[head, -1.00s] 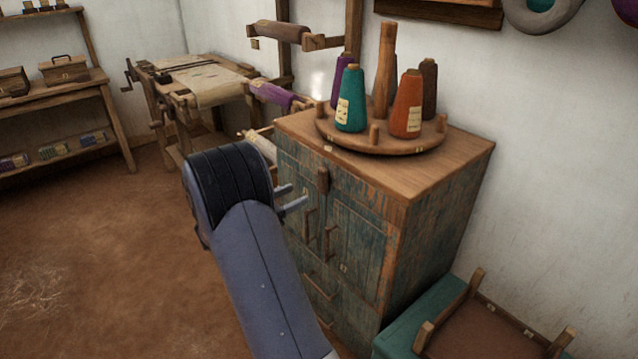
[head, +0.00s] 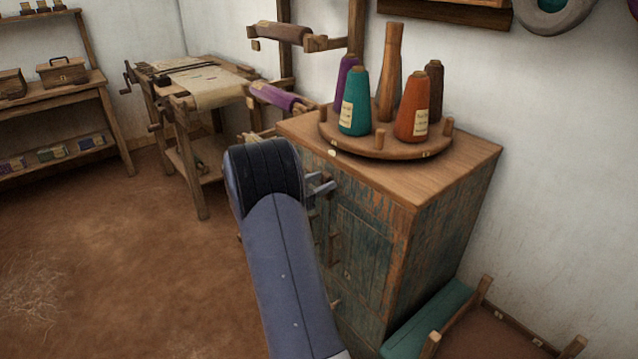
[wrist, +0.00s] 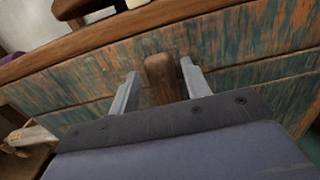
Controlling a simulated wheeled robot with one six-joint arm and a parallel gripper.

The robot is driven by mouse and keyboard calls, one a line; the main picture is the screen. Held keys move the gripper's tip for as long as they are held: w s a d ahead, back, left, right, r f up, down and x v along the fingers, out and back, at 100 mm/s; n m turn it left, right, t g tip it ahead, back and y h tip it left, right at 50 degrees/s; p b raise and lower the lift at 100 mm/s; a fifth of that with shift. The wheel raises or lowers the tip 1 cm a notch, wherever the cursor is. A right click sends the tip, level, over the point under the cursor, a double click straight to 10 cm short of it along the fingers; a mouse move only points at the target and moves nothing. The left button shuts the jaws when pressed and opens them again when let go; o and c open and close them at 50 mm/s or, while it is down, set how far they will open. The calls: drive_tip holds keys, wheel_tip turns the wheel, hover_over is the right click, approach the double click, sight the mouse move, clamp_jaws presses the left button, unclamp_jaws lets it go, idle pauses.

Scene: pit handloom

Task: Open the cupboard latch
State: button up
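The cupboard (head: 358,235) has worn blue-green doors and a brown wooden top. The latch, a small upright brown wooden piece (wrist: 160,78), shows on the door front in the wrist view. My gripper (wrist: 158,78) is open, with one finger on each side of the latch. A narrow gap seems to show on both sides, so I cannot tell that either finger touches it. In the head view my gripper (head: 322,184) is at the upper door front, and my arm hides the latch there. The door handles (head: 333,249) are partly hidden.
A round wooden stand with several thread cones (head: 413,108) sits on the cupboard top. A teal-cushioned bench (head: 428,318) stands close at the cupboard's right. A loom (head: 190,90) is behind at the left. The floor (head: 130,260) at left is clear.

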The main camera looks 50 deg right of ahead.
drive_tip(key=c, duration=0.8)
drive_tip(key=shift+f+m+b, duration=0.1)
drive_tip(key=shift+m+b, duration=0.3)
drive_tip(key=shift+b, duration=0.2)
drive_tip(key=m+b, duration=0.3)
drive_tip(key=shift+f+b, duration=0.15)
drive_tip(key=shift+b, duration=0.15)
drive_tip(key=m+b, duration=0.6)
drive_tip(key=b, duration=0.1)
drive_tip(key=shift+f+b, duration=0.1)
drive_tip(key=shift+b, duration=0.2)
drive_tip(key=m+b, duration=0.4)
drive_tip(key=b, duration=0.1)
drive_tip(key=shift+m, duration=0.4)
drive_tip(key=m+b, duration=0.3)
drive_tip(key=shift+r+b, duration=0.2)
drive_tip(key=shift+b, duration=0.15)
drive_tip(key=shift+r+m, duration=0.1)
drive_tip(key=shift+m, duration=0.2)
